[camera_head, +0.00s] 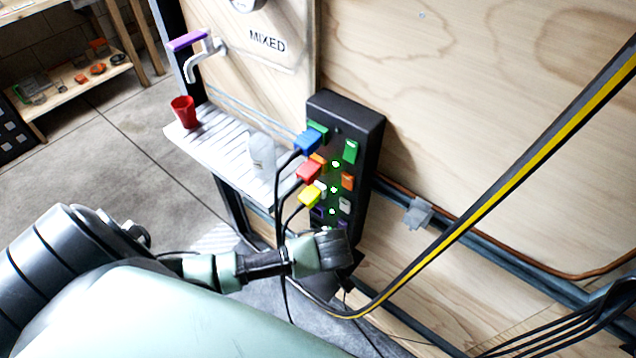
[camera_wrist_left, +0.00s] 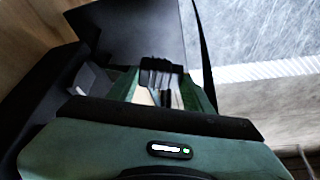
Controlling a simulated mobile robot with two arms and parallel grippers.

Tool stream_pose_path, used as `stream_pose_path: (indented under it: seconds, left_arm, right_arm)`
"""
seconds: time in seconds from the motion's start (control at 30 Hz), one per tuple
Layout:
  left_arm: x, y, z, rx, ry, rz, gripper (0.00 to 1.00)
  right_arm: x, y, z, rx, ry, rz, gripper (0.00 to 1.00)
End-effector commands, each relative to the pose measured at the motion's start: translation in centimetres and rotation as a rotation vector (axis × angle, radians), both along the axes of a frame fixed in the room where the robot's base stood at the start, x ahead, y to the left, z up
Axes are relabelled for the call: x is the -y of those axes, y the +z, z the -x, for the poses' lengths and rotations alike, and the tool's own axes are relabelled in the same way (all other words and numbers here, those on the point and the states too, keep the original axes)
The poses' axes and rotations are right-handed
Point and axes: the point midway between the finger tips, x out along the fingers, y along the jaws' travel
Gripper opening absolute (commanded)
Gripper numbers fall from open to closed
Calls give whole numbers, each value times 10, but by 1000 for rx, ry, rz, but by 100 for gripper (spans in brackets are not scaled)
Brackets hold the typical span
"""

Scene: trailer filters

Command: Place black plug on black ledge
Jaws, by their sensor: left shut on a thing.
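My left gripper (camera_head: 335,245) is at the foot of the black socket box (camera_head: 362,120) on the wooden wall. In the left wrist view its fingers (camera_wrist_left: 162,85) are closed around a small black piece, which looks like the black plug (camera_wrist_left: 160,66). In the head view the gripper hides most of the plug. A flat dark surface (camera_wrist_left: 130,28), probably the black ledge, lies just beyond the fingertips in the wrist view. I cannot tell whether the plug touches it. My right gripper is in neither view.
Blue (camera_head: 308,141), red (camera_head: 309,171) and yellow (camera_head: 310,196) plugs sit in the box, their black cables hanging beside my gripper. A yellow-black striped cable (camera_head: 500,190) crosses in front of the wall. A ribbed shelf (camera_head: 225,150) with a red cup (camera_head: 185,111) stands left.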

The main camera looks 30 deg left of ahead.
Motion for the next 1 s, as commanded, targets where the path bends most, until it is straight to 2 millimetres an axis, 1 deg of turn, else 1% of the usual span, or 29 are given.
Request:
stream_pose_path:
  seconds: [0.03,0.1,0.2,0.43,0.63,0.7,1.0]
  left_arm:
    - [1,0,-13,3,1,-1,10]
    - [2,0,-26,3,0,-1,10]
    - [1,-18,-22,-4,-1,-3,10]
    - [2,-37,-22,-2,-1,-1,10]
    - [1,-66,-22,-1,-1,-2,10]
    - [2,-69,-26,1,-1,-2,10]
    - [2,-71,-25,0,-1,0,10]
  right_arm:
    - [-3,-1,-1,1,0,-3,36]
    - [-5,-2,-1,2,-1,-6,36]
    - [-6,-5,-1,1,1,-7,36]
    - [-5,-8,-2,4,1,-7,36]
    - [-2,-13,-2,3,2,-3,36]
    - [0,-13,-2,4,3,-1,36]
    - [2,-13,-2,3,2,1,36]
